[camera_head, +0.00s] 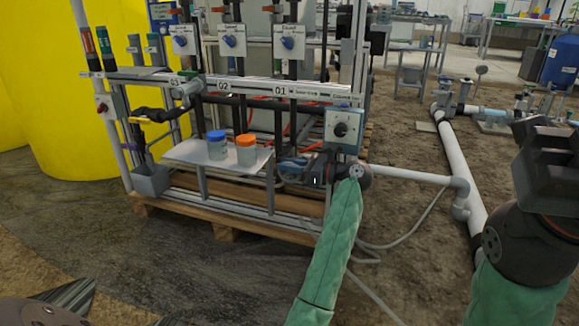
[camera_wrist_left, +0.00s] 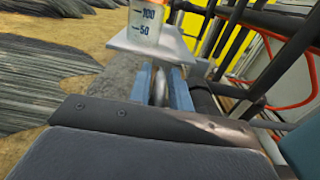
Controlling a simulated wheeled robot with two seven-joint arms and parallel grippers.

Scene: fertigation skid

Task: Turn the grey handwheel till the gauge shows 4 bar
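My left gripper (camera_head: 292,168) reaches leftward under the front of the skid frame, below the blue-grey box with a black knob (camera_head: 341,130). In the left wrist view its two blue fingers (camera_wrist_left: 162,88) stand a small way apart, with a narrow grey rounded piece between them. That piece may be part of the grey handwheel; I cannot tell, nor whether the fingers press on it. No whole handwheel shows in the head view. A small round dial on a stem (camera_head: 482,70) at the back right may be the gauge; its reading is too small to read. My right gripper (camera_head: 545,150) is at the right edge, its fingers unclear.
A shelf (camera_head: 185,153) on the skid holds a blue-lidded jar (camera_head: 217,146) and an orange-lidded jar (camera_head: 246,150), left of my left gripper. White pipes (camera_head: 455,150) run along the floor at right. A yellow tank (camera_head: 35,90) stands at left.

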